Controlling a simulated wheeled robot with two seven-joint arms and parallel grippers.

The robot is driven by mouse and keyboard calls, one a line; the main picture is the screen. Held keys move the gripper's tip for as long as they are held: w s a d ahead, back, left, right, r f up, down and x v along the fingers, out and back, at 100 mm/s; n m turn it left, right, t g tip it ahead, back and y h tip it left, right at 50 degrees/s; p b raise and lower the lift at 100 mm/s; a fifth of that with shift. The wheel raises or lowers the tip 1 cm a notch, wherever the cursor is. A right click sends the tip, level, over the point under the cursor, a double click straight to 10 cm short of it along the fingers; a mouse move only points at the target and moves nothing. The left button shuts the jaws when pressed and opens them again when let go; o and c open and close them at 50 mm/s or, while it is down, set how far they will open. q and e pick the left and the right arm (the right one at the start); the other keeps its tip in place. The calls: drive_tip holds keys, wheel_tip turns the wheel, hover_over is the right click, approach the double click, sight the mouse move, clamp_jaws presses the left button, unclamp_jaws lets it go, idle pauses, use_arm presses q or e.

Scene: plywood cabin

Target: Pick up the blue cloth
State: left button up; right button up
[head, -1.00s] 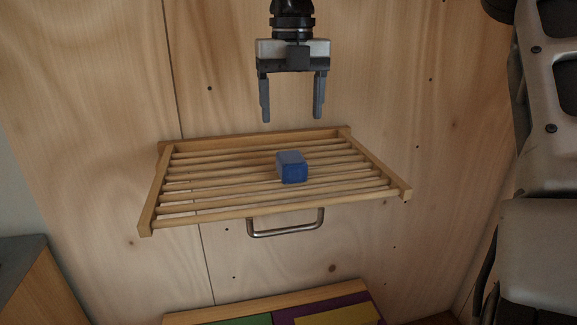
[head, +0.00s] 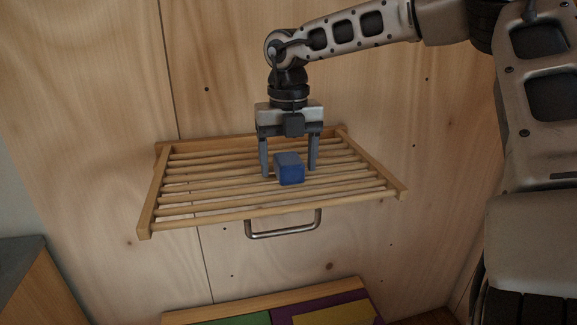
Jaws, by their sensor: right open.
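The blue cloth (head: 290,170) looks like a small folded block. It lies on the slats of a wooden rack (head: 215,212) fixed to the plywood wall. My right gripper (head: 288,174) points down over the rack. Its two fingers are open, one on the left and one on the right of the cloth, with the tips near slat height. My left gripper is not in view.
A metal handle (head: 283,233) hangs below the rack's front edge. Below is a wooden-edged surface with green, purple and yellow panels (head: 330,314). A grey-topped cabinet (head: 22,262) stands at the lower left. The rack's other slats are bare.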

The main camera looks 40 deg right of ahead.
drive_tip(key=c, duration=1.1)
drive_tip(key=shift+c, duration=0.2)
drive_tip(key=shift+r, duration=0.15)
